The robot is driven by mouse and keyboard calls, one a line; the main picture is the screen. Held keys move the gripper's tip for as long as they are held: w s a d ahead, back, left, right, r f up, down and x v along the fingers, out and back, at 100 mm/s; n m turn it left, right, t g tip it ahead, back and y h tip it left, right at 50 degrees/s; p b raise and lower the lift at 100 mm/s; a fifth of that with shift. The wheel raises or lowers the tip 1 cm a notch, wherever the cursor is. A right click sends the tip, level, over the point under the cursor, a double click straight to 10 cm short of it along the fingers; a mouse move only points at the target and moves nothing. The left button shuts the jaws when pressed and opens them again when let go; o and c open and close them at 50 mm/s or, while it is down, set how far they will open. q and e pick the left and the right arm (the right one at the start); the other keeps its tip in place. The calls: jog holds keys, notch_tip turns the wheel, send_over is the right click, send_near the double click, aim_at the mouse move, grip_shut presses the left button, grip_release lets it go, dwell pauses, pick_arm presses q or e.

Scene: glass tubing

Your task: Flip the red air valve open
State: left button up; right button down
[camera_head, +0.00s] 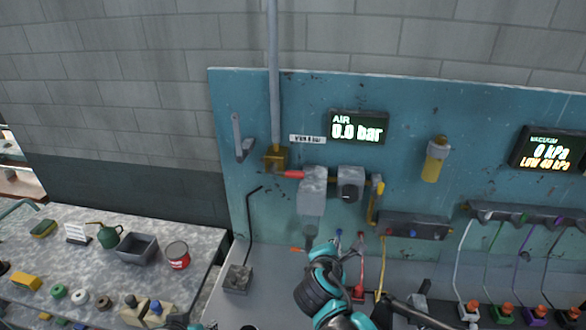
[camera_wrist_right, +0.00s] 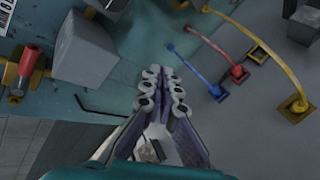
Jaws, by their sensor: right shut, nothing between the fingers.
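The red air valve has a red handle (camera_head: 293,174) lying roughly level, pointing right from a brass body (camera_head: 275,158) at the foot of the grey vertical pipe. In the right wrist view the red handle (camera_wrist_right: 31,58) is at the upper left. My right gripper (camera_head: 322,252) is below and to the right of the valve, under the grey air unit (camera_head: 312,190). In the right wrist view its fingers (camera_wrist_right: 165,88) are together and empty, clear of the handle. The air display (camera_head: 358,127) reads 0.0 bar. My left gripper cannot be made out.
The grey air unit and a gauge block (camera_head: 350,183) sit right of the valve on the teal panel (camera_head: 240,110). Blue, red and yellow hoses (camera_wrist_right: 205,70) stand beside my right gripper. The panel left of the valve is mostly clear.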

pick_arm(q)
notch_tip(320, 180, up, 6)
jog(key=p, duration=0.5)
jog(key=shift+r, duration=0.2)
pick_arm(e)
jog(key=w+a+r+n+t, duration=0.2)
jog(key=w+a+r+n, duration=0.1)
jog(key=a+n, duration=0.3)
jog(key=w+a+r+n+t, duration=0.2)
jog(key=w+a+r+n, duration=0.1)
jog(key=a+r+n, duration=0.2)
jog(key=shift+w+a+r+n+t+y, duration=0.3)
jog(key=shift+a+r+n+t+y, duration=0.15)
jog(key=shift+n, duration=0.65)
jog(key=shift+w+d, duration=0.1)
jog(key=shift+d, duration=0.05)
jog(key=x, duration=1)
